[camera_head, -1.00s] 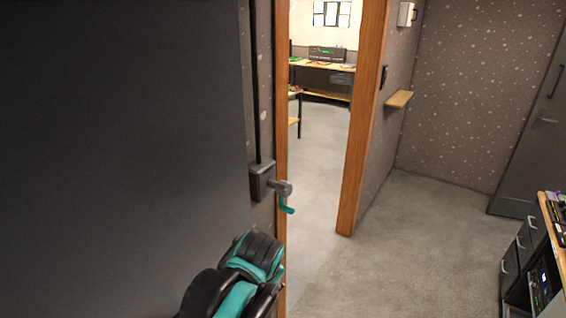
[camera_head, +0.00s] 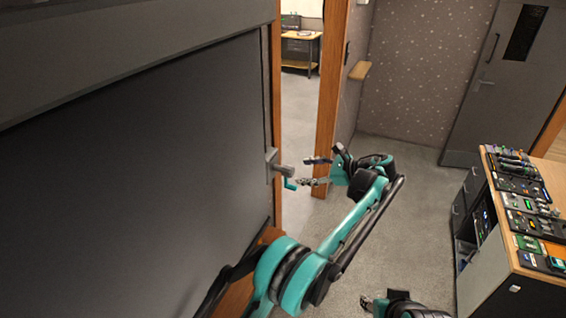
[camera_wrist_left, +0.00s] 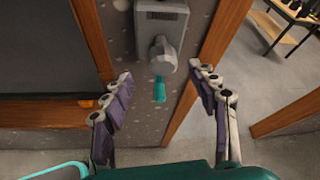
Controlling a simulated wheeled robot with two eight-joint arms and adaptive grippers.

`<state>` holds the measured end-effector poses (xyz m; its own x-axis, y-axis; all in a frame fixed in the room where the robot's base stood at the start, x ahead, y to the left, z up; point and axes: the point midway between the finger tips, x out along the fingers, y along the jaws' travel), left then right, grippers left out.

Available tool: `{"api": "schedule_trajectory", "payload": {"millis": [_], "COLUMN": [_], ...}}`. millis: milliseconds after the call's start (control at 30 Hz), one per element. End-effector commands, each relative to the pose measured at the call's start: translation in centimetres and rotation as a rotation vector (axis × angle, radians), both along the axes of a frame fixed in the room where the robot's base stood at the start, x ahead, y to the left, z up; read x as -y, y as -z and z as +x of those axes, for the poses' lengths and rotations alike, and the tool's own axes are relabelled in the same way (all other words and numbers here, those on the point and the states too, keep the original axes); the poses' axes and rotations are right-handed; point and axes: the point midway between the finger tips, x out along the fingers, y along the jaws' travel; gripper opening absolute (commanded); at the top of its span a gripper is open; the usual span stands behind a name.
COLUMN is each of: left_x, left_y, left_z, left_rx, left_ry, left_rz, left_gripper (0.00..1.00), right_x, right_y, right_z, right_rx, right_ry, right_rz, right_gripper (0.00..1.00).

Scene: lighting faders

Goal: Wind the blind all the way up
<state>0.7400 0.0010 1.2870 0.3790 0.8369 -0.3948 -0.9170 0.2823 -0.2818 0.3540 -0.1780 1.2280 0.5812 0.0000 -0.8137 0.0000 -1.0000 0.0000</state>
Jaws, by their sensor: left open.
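The blind (camera_head: 140,140) is a large dark panel filling the left of the head view; it hangs down toward a wooden sill. Its winder, a grey box with a crank (camera_head: 280,170), sits on the wall strip just right of it. The crank's teal handle (camera_head: 290,184) points down; it also shows in the wrist view (camera_wrist_left: 159,89). My left gripper (camera_head: 305,171) is open just right of the handle in the head view. In the wrist view its fingers stand on either side of the handle, apart from it. My right gripper (camera_head: 367,302) shows only partly at the bottom edge.
A wooden door frame (camera_head: 328,100) and doorway stand right of the winder. A small wooden shelf (camera_head: 360,70) sticks out of the wall beyond. A desk with lighting faders (camera_head: 525,205) stands at the right. The floor between is clear.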

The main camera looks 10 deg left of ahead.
Motion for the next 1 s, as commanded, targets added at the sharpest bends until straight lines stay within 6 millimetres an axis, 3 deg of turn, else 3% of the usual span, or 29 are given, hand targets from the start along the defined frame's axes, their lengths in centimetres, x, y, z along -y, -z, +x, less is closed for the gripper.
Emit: {"api": "schedule_trajectory", "payload": {"millis": [167, 700, 967, 1000], "left_x": [0.6, -5.5, -5.8, -5.8], "left_y": [0.3, 2.9, 3.1, 3.1], "left_z": [0.3, 3.0, 3.2, 3.1], "left_rx": [-0.015, -0.015, -0.015, -0.015], "left_ry": [0.006, 0.006, 0.007, 0.007], "left_rz": [0.039, 0.037, 0.036, 0.036], "left_gripper": [0.59, 0.59, 0.59, 0.51], "right_x": [0.0, 0.0, 0.0, 0.0], "right_y": [-0.4, -0.5, -0.5, -0.5], "right_z": [0.0, 0.0, 0.0, 0.0], "right_rx": [0.000, 0.000, 0.000, 0.000], "right_ry": [0.000, 0.000, 0.000, 0.000], "right_rz": [0.000, 0.000, 0.000, 0.000], "right_gripper": [0.40, 0.40, 0.40, 0.40]}}
